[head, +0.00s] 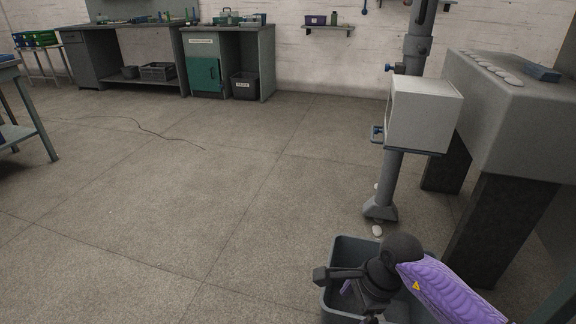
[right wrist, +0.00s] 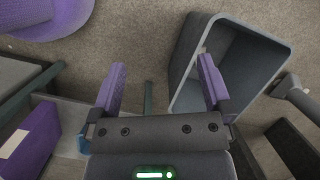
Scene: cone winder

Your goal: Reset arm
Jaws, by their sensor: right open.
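My right arm comes in at the lower right of the head view, and its dark wrist hangs over a grey bin (head: 350,243). My right gripper (right wrist: 162,85) is open in the right wrist view, with its two purple fingers wide apart and nothing between them. In that view the grey bin (right wrist: 183,62) lies beyond the fingers, behind the right finger. The part of its inside that shows is bare. In the head view the arm hides part of the bin. My left gripper is not in view.
A grey post with a white box (head: 418,115) stands behind the bin. To its right is a grey machine block (head: 510,120) with a blue item (head: 542,73) on top. Workbenches (head: 225,40) line the back wall.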

